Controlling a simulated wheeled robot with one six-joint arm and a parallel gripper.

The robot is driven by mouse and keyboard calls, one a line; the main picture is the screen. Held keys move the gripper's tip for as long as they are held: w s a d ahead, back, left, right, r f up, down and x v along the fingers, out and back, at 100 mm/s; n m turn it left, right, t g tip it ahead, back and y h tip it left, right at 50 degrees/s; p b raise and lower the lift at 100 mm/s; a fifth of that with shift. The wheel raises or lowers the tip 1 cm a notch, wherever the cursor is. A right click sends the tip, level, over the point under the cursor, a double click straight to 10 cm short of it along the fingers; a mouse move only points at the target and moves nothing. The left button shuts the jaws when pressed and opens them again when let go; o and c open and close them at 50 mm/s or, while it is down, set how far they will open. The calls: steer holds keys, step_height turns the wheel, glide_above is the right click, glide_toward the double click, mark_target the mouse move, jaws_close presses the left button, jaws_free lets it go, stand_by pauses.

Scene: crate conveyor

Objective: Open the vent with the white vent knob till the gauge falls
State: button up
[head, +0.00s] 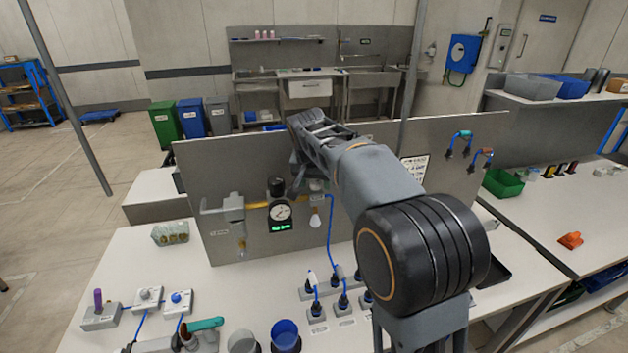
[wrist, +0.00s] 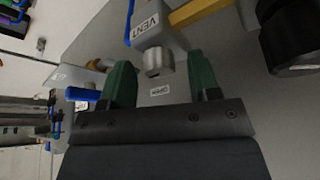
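The vent block (wrist: 150,25), a grey fitting lettered VENT, is on the grey panel in the wrist view. A short pale silver-white knob (wrist: 157,62) projects from it. My gripper (wrist: 159,66) is open, with one green finger on each side of the knob and a visible gap at both. I cannot tell how far the fingertips reach along it. An OPEN label (wrist: 159,90) is beyond the knob. My arm partly covers the vent area there.
A black round part (wrist: 290,40) and a yellow pipe (wrist: 200,10) are close to the vent in the wrist view. A blue hose (head: 330,235) hangs down the panel (head: 250,165). Blue-wired plugs (head: 335,280) and blue cup (head: 285,336) stand on the bench.

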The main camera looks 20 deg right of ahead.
steer(key=v, duration=1.3)
steer(key=shift+r, duration=0.4)
steer(key=shift+s, duration=0.1)
step_height(320, 180, down, 8)
steer(key=n+y, duration=0.1)
steer(key=n, duration=0.3)
steer(key=s+d+f, duration=0.1)
steer(key=s+f, duration=0.5)
steer(key=s, duration=0.4)
steer(key=s+d+f+n+y, duration=0.1)
steer(key=s+f, duration=0.5)
steer(key=s, duration=0.5)
steer(key=shift+d+f+n, duration=0.3)
steer(key=shift+f, duration=0.1)
steer(key=shift+s, duration=0.1)
